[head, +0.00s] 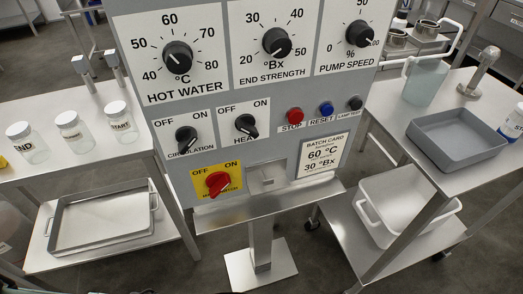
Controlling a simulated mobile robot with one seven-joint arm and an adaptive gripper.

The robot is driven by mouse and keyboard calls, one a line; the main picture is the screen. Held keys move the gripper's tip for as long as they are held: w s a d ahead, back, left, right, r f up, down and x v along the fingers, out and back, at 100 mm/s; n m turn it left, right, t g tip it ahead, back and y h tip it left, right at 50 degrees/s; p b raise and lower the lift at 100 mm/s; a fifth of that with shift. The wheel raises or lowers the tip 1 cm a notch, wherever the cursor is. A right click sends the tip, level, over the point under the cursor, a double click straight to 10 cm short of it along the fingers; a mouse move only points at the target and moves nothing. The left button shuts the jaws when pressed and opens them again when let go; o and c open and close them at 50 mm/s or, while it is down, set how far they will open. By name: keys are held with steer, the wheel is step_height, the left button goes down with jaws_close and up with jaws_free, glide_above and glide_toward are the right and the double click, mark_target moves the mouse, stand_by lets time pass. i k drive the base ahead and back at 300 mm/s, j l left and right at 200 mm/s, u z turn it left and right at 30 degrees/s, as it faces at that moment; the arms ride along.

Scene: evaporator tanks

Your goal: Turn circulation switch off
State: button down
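The circulation switch (186,139) is a black rotary knob on a white plate, at the left of the grey control panel (350,90) in the head view. Its plate has OFF at the upper left and ON at the upper right. A pale pointer mark shows on the knob, but it is too small to tell surely which label it is set to. The word CIRCULATION below it is partly covered by the knob. My gripper is not in view, and nothing covers the front of the switch.
The heat switch (245,126) sits just right of it, and a red rotary switch (218,184) on a yellow plate below. Stop (295,115) and reset (326,108) buttons are further right. Side tables hold jars (71,132) at left and a grey tray (458,141) at right.

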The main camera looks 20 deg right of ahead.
mark_target(185, 136)
steer(key=k+j, duration=0.25)
steer(key=j, duration=0.15)
steer(key=k+j, duration=0.25)
steer(key=j, duration=0.2)
steer(key=k+j, duration=0.25)
steer(key=j, duration=0.15)
steer(key=j+z, duration=0.05)
